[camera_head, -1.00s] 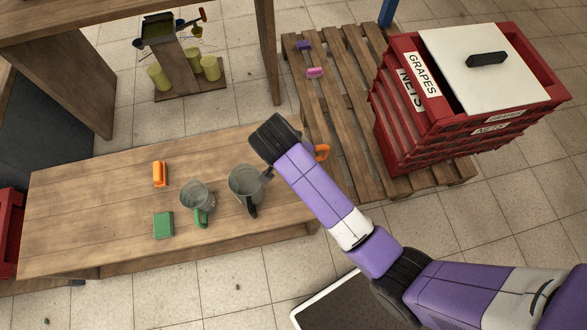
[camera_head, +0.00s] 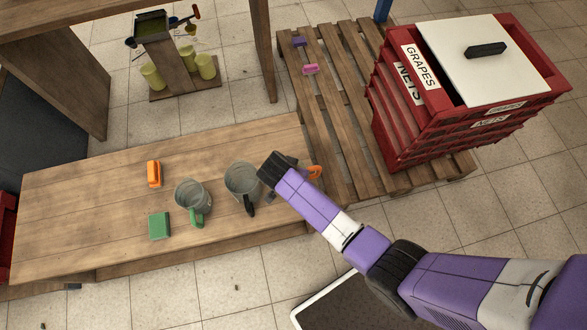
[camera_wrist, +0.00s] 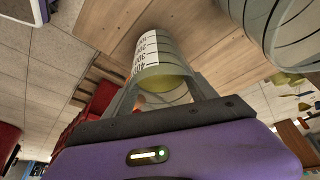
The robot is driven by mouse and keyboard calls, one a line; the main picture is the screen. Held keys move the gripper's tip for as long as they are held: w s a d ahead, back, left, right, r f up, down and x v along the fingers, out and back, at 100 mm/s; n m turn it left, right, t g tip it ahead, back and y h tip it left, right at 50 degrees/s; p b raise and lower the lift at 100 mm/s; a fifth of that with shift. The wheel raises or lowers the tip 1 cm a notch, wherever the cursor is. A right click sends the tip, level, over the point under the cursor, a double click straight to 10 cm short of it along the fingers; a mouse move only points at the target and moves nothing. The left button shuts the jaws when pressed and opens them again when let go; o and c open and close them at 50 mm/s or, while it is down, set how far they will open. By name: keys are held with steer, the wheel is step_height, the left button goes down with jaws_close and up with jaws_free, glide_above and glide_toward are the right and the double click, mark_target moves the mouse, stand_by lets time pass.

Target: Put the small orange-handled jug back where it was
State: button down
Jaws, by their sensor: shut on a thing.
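The small clear jug (camera_wrist: 150,50) has a white measuring scale on its side and sits between my gripper's two fingers (camera_wrist: 163,82) in the wrist view. In the head view its orange handle (camera_head: 315,173) sticks out to the right of my gripper (camera_head: 271,192), which hides most of its body. My gripper is shut on the jug at the right end of the wooden bench (camera_head: 110,185). I cannot tell whether the jug touches the bench top.
A larger black-handled jug (camera_head: 240,180) stands just left of my gripper, with a green-handled jug (camera_head: 190,193) beyond it. A green block (camera_head: 160,225) and an orange brush (camera_head: 154,173) lie further left. A pallet (camera_head: 345,110) with red crates (camera_head: 395,125) stands at right.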

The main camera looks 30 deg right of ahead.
steer(key=shift+f, duration=0.3)
steer(key=shift+f, duration=0.15)
steer(key=shift+c, duration=1.2)
jaws_free()
steer(key=p+v, duration=0.1)
steer(key=v, duration=1.1)
steer(key=shift+p, duration=0.4)
